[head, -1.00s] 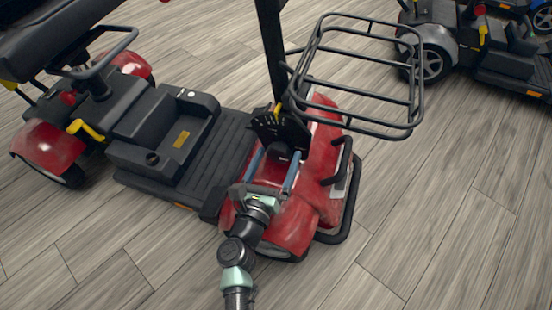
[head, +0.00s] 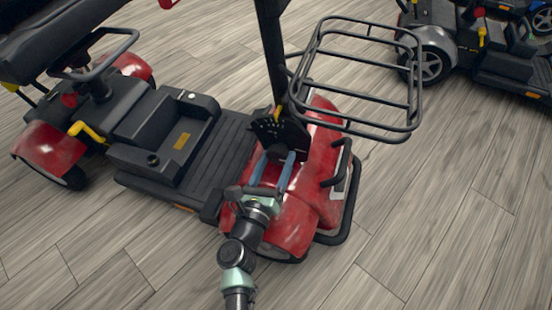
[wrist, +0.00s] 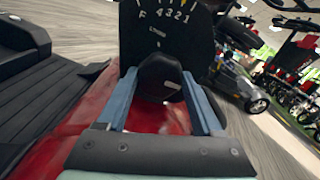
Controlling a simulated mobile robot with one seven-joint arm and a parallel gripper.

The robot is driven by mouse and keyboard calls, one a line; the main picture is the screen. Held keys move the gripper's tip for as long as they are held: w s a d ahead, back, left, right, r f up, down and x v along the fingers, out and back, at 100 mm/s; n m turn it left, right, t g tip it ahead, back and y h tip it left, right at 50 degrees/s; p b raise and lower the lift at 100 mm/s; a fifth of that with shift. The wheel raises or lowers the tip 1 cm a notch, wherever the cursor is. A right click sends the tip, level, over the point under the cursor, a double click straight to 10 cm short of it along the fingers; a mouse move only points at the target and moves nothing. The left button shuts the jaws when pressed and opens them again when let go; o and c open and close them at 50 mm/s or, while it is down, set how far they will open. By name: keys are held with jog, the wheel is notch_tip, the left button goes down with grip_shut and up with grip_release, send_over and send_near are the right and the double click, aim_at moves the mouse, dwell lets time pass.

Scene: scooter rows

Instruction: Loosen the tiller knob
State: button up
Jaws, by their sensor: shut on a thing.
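The tiller knob (wrist: 158,75) is a round black knob with a small light mark, in front of the black numbered plate (wrist: 165,22) at the foot of the tiller. My gripper (wrist: 162,74) has its two blue-grey fingers on either side of the knob and is shut on it. In the head view, the gripper (head: 279,156) reaches from below over the red front of the scooter. The knob (head: 277,152) is partly hidden there between the fingertips. The black tiller post (head: 272,55) rises above the plate.
A black wire basket (head: 365,75) overhangs to the right of the tiller. The red front shroud (head: 325,185) and black bumper (head: 340,232) lie close to the right of my arm. The footboard (head: 215,160) is on the left. Another scooter (head: 480,50) stands at the back right.

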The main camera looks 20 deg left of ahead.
jog(key=n+p, duration=0.2)
jog(key=n, duration=0.2)
jog(key=shift+r, duration=0.1)
jog(key=n+p, duration=0.2)
jog(key=n, duration=0.2)
jog(key=shift+n, duration=0.4)
jog(key=n+p, duration=0.2)
jog(key=n, duration=0.2)
jog(key=shift+n, duration=0.3)
jog(key=shift+n+p, duration=0.65)
jog(key=shift+n, duration=1.65)
jog(key=o, duration=1.4)
jog(key=shift+c, duration=0.2)
jog(key=s+p, duration=0.1)
jog(key=s, duration=0.3)
jog(key=s+p, duration=0.2)
jog(key=s, duration=0.2)
jog(key=s+d+p, duration=0.1)
jog(key=s, duration=0.4)
jog(key=shift+p, duration=0.4)
